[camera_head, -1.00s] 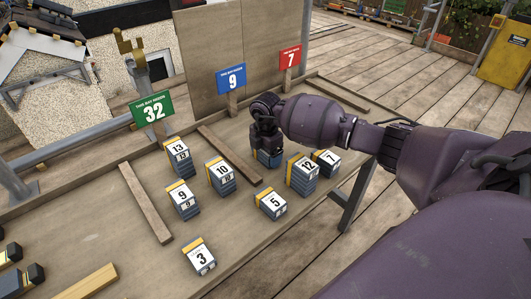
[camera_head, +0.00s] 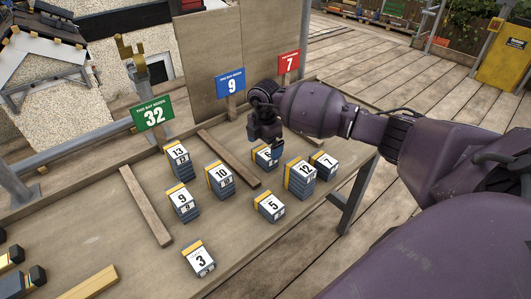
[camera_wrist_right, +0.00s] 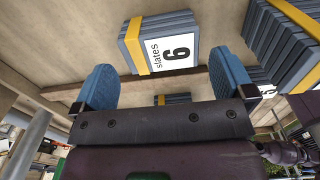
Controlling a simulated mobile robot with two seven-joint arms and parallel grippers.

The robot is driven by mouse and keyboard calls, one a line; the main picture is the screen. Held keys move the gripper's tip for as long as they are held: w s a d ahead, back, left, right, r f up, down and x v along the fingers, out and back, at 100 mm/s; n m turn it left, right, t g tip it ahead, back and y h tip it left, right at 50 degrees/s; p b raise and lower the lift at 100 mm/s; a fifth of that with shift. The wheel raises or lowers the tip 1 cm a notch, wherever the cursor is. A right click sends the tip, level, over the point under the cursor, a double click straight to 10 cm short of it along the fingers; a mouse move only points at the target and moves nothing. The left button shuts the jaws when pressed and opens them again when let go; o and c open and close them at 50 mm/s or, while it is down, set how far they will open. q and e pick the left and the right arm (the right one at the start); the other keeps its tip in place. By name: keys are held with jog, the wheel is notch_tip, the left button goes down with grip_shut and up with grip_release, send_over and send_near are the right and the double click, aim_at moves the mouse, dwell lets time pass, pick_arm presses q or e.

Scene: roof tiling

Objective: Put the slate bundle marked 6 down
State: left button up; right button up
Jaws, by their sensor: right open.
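The slate bundle marked 6 (camera_head: 264,156) rests on the tan tabletop, partly hidden under my right gripper. It is a blue-grey stack with a yellow band and white label. In the right wrist view the bundle (camera_wrist_right: 172,45) shows its "6 slates" label whole, beyond the blue fingertips and apart from them. My right gripper (camera_head: 268,138) is open and empty just above the bundle. Its two fingers (camera_wrist_right: 160,88) stand wide apart in the wrist view. My left gripper is not in view.
Bundle 12 (camera_head: 300,176) and bundle 7 (camera_head: 323,164) stand to the right, bundle 5 (camera_head: 270,206) in front, bundle 10 (camera_head: 220,179) left beyond a wooden strip (camera_head: 229,158). Signs 32 (camera_head: 152,113), 9 (camera_head: 231,82) and 7 (camera_head: 289,62) stand along the back.

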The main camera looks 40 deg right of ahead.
aim_at(265, 152)
notch_tip(265, 152, up, 7)
jog(key=shift+p, duration=0.35)
dwell(0.4)
